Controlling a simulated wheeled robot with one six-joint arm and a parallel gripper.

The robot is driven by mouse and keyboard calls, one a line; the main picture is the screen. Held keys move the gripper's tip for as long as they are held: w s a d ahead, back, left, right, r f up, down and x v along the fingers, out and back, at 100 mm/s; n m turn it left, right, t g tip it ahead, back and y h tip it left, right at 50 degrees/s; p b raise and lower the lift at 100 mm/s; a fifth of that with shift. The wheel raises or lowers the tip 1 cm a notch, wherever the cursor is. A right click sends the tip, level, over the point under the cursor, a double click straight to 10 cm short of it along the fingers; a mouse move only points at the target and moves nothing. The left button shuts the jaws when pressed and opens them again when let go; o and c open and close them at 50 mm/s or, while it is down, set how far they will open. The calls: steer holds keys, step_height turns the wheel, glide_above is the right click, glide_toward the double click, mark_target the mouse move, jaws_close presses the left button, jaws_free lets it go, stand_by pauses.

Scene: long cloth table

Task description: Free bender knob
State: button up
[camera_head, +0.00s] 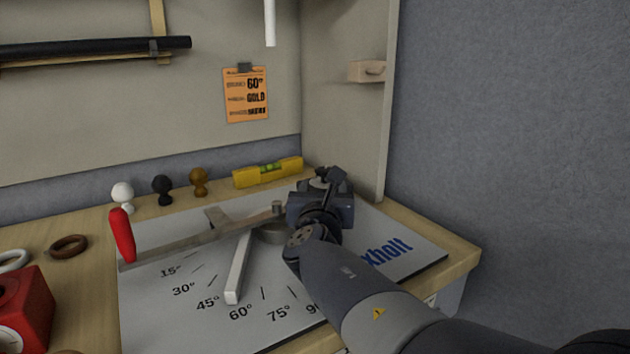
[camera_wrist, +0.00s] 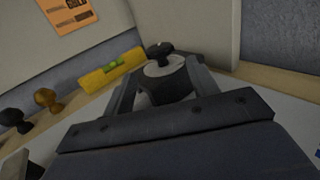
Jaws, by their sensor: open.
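The bender is a pale plate (camera_head: 150,310) with angle marks, a long lever (camera_head: 185,246) with a red grip (camera_head: 122,235), and a round pivot (camera_head: 272,233). A light bar (camera_head: 238,268) points between the 45° and 60° marks. My gripper (camera_head: 330,190) is over the plate's back right part. My gripper hides most of the post in the head view.
White (camera_head: 122,193), black (camera_head: 162,187) and brown (camera_head: 199,180) ball knobs stand along the back, beside a yellow level (camera_head: 268,172). An orange note (camera_head: 246,95) reads 60° and GOLD. A side panel (camera_head: 345,110) rises close behind my gripper. A red block (camera_head: 28,305) sits front left.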

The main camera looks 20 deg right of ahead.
mark_target(324, 178)
steer(key=x, duration=0.6)
steer(key=shift+w+d+b, duration=0.1)
steer(key=shift+w+b, duration=0.05)
steer(key=shift+b, duration=0.2)
steer(key=shift+c, duration=0.5)
steer(key=c, duration=0.9)
